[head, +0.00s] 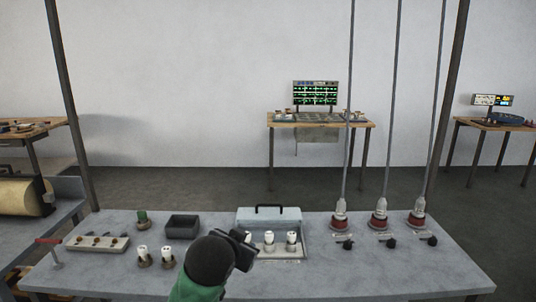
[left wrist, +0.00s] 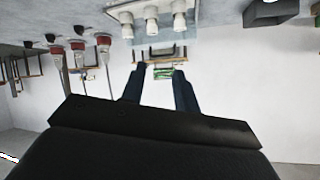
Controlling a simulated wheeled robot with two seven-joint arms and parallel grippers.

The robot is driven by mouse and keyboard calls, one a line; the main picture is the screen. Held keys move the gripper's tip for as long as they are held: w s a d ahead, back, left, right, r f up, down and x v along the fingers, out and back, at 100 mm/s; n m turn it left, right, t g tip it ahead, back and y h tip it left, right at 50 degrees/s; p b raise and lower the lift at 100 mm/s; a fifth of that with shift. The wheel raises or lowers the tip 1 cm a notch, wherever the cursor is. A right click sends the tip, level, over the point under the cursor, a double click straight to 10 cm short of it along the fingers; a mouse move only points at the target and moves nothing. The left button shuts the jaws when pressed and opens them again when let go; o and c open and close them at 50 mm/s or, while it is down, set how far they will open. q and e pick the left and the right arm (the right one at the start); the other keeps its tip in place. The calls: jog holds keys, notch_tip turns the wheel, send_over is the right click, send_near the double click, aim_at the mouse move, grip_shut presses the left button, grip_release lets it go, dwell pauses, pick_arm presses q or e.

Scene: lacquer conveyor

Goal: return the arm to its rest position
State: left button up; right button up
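My left arm comes in from the bottom edge of the head view, with a green sleeve and a black wrist. My right gripper is not in view.
The grey worktable (head: 400,270) also bears a dark bin (head: 182,227), a rack with small knobs (head: 97,243), white-topped pieces (head: 167,257) and a green piece (head: 142,217). The table's front right is clear.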

pick_arm(q)
jog(key=s+a+f+n+g, duration=0.1)
jog(key=s+a+f, duration=0.25)
jog(key=f, duration=0.35)
jog(key=s+a+f+n+g, duration=0.1)
jog(key=s+a+f+g, duration=0.1)
jog(key=s+f, duration=0.4)
jog(key=s+a+f+n+g+p, duration=0.1)
jog(key=s+f+g, duration=0.5)
jog(key=s+f, duration=1.7)
jog(key=s+a, duration=0.1)
jog(key=s, duration=0.2)
jog(key=shift+n+y, duration=0.4)
